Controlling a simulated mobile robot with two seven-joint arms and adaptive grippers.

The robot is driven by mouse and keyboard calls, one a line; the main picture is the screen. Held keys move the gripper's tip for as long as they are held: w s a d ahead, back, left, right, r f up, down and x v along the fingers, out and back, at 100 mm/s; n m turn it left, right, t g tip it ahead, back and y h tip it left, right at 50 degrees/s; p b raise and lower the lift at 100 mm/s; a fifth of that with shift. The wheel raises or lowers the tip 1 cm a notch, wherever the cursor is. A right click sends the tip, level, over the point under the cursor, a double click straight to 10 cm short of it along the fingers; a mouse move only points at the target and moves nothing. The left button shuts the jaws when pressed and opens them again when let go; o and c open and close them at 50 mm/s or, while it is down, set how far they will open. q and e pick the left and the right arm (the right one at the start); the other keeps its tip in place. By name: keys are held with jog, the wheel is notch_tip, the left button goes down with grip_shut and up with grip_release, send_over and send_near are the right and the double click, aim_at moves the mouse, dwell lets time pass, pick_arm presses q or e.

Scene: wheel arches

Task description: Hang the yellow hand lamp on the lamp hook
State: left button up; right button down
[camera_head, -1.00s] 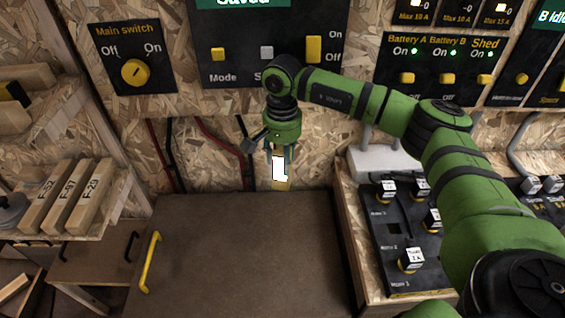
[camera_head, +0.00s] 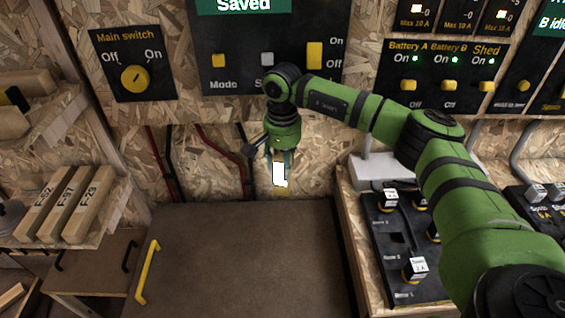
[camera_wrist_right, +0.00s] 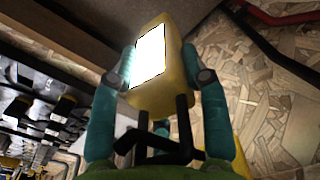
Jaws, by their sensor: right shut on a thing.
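The yellow hand lamp (camera_head: 283,190) has a bright white lit panel and hangs below my right gripper (camera_head: 281,158), in front of the chipboard wall. In the right wrist view the lamp (camera_wrist_right: 177,97) sits between the two teal fingers of my right gripper (camera_wrist_right: 166,78), which is shut on it. Its lit panel faces left there, and a dark bracket-like part shows below it. I cannot make out the lamp hook in either view. My left gripper is not in view.
A brown bench top (camera_head: 235,255) with a yellow handle (camera_head: 148,272) lies below the lamp. A black panel with knobs (camera_head: 400,245) stands at right. A shelf with wooden blocks (camera_head: 70,205) is at left. Switch panels (camera_head: 265,50) and red and black cables (camera_head: 222,145) are on the wall.

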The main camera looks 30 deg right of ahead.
jog(key=c, duration=0.6)
grip_release()
jog(key=shift+o, duration=0.2)
